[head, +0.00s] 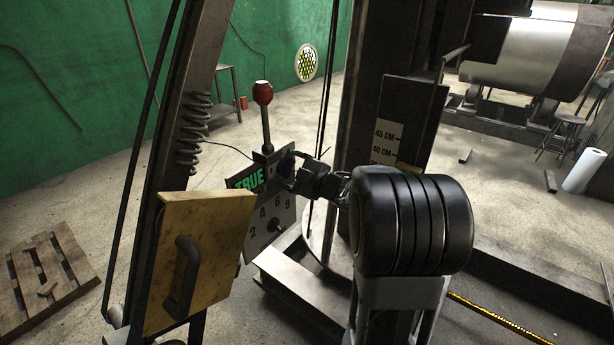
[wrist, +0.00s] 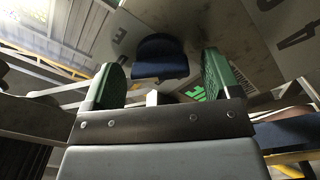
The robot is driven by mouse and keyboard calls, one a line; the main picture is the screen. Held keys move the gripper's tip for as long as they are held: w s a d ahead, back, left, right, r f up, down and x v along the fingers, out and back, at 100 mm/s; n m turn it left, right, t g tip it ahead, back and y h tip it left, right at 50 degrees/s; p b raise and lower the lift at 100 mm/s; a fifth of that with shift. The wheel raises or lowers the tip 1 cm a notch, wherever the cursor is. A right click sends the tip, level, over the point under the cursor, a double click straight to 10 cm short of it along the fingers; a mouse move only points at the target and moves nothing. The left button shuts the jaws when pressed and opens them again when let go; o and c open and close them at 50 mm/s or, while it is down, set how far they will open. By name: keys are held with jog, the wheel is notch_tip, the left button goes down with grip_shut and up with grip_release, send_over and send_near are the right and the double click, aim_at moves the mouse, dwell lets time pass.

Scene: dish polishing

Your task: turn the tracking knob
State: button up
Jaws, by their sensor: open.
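A dark blue rounded knob (wrist: 160,57) sits on the grey control panel (wrist: 205,25) in the wrist view. No tracking label can be read on it. In the head view the dark knob (head: 286,161) is partly hidden by my gripper (head: 292,172), which is close in front of the panel (head: 285,213). In the wrist view my gripper (wrist: 164,75) is open, its two green-padded fingers either side of the knob in the picture. Neither finger visibly grips it; contact cannot be told. The green "TRUE" lettering (head: 249,180) is left of the gripper.
A red-ball lever (head: 262,94) stands upright just above the panel. A small dark knob (head: 273,225) sits lower, among printed numbers. A dark column (head: 390,120) rises at the right.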

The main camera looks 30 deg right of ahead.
jog(key=b+v, duration=0.2)
jog(key=v, duration=1.1)
jog(key=shift+s, duration=0.15)
jog(key=w+r+m+h, duration=0.1)
jog(key=w+m+h, duration=0.3)
jog(key=m+h, duration=0.15)
jog(key=s+a+f+m+g+h, duration=0.1)
jog(key=s+a+f+m+g, duration=0.3)
jog(key=s+a+f+g, duration=0.1)
jog(key=s+a+f+m+g+h, duration=0.1)
jog(key=s+a+f+m+g, duration=0.4)
jog(key=s+a+g, duration=0.2)
jog(key=s+a, duration=0.2)
jog(key=a, duration=0.2)
jog(key=shift+f+g, duration=0.3)
jog(key=shift+f, duration=0.05)
jog(key=shift+r+m, duration=0.1)
jog(key=shift+m, duration=0.15)
